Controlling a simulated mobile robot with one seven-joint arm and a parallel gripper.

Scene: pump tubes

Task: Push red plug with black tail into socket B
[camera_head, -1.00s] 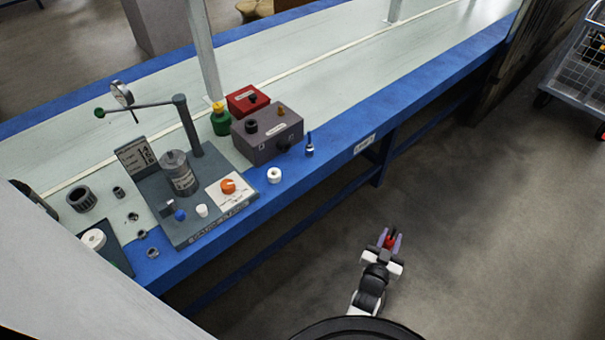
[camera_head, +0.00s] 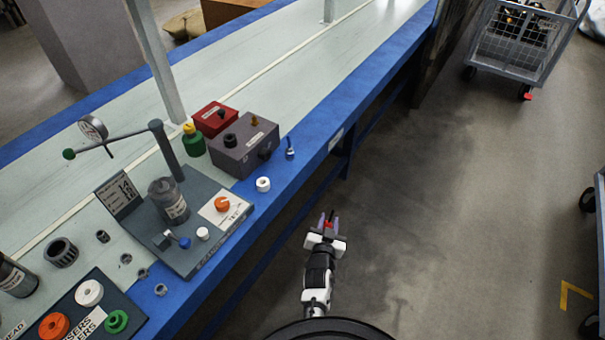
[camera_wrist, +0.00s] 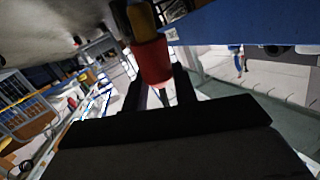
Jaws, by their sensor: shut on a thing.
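My gripper (camera_head: 328,220) is shut on a red plug (camera_head: 328,224), over the floor to the right of the bench's front edge and apart from the bench. In the wrist view the red plug (camera_wrist: 153,62) stands out beyond the dark fingers (camera_wrist: 160,94), with a yellowish and dark part above it. I cannot make out a black tail for certain. On the bench stand a grey box (camera_head: 230,158) with dark round fittings and a small red box (camera_head: 208,127) behind it. No letter B is readable, so I cannot tell which opening is socket B.
A dark fixture plate (camera_head: 185,262) with a grey cylinder and orange knob lies left of the grey box. A white ring (camera_head: 263,184) and a small dark-blue piece (camera_head: 290,152) sit near the blue edge. A wire cart (camera_head: 520,45) stands far right.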

